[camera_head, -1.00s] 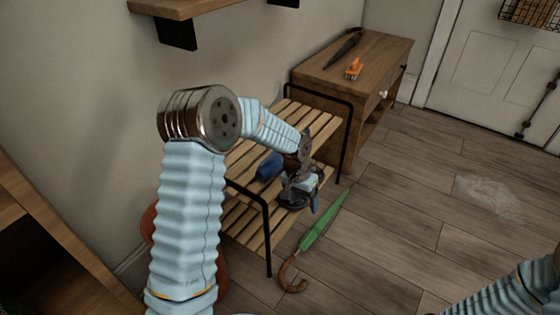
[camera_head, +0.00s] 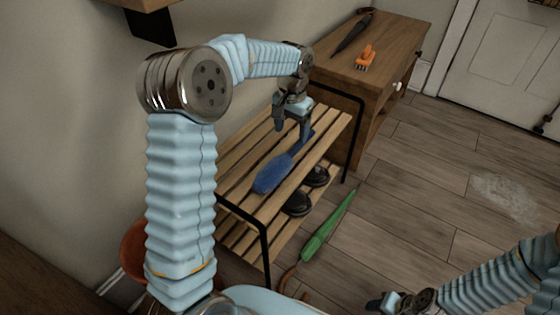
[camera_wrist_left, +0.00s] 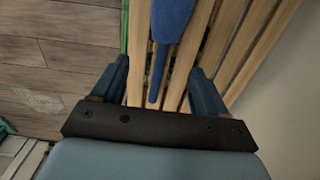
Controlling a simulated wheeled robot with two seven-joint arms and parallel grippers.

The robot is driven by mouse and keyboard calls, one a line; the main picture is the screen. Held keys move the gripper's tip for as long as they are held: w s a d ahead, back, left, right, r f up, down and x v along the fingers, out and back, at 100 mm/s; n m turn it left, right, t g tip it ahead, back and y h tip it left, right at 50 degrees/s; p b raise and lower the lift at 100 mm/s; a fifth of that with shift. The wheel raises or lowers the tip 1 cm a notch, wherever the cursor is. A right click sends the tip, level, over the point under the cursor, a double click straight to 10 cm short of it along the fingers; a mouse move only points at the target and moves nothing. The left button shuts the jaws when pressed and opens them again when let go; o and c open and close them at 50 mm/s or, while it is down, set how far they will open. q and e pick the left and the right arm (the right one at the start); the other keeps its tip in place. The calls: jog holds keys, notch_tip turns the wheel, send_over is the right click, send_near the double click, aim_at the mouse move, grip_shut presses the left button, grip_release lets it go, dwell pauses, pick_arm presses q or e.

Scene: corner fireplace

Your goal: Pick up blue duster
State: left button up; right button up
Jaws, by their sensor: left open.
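The blue duster (camera_head: 272,175) lies on the slatted top of the wooden rack (camera_head: 240,157), its handle pointing toward the cabinet. My left gripper (camera_head: 292,128) is open above the handle end, with its fingers pointing down. In the left wrist view the duster's head (camera_wrist_left: 172,18) is at the top middle, and its handle runs down between the two spread fingers of my left gripper (camera_wrist_left: 160,82). I see no grip on it. My right gripper (camera_head: 386,302) is at the bottom edge, too small to tell its opening.
A green umbrella (camera_head: 328,226) is on the floor beside the rack. Black shoes (camera_head: 297,204) are on the lower shelf. The wooden cabinet (camera_head: 385,55) behind holds an orange brush (camera_head: 366,58) and a dark umbrella (camera_head: 352,36). The floor to the right is mostly clear.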

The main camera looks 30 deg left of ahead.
aim_at(289, 155)
pick_arm(q)
notch_tip(289, 155, down, 6)
jog(key=shift+f+b, duration=0.25)
jog(key=shift+b, duration=0.05)
jog(key=f, duration=0.5)
jog(key=shift+w+a+f, duration=0.1)
jog(key=shift+w+a, duration=0.1)
jog(key=shift+a, duration=0.15)
jog(key=c, duration=1.1)
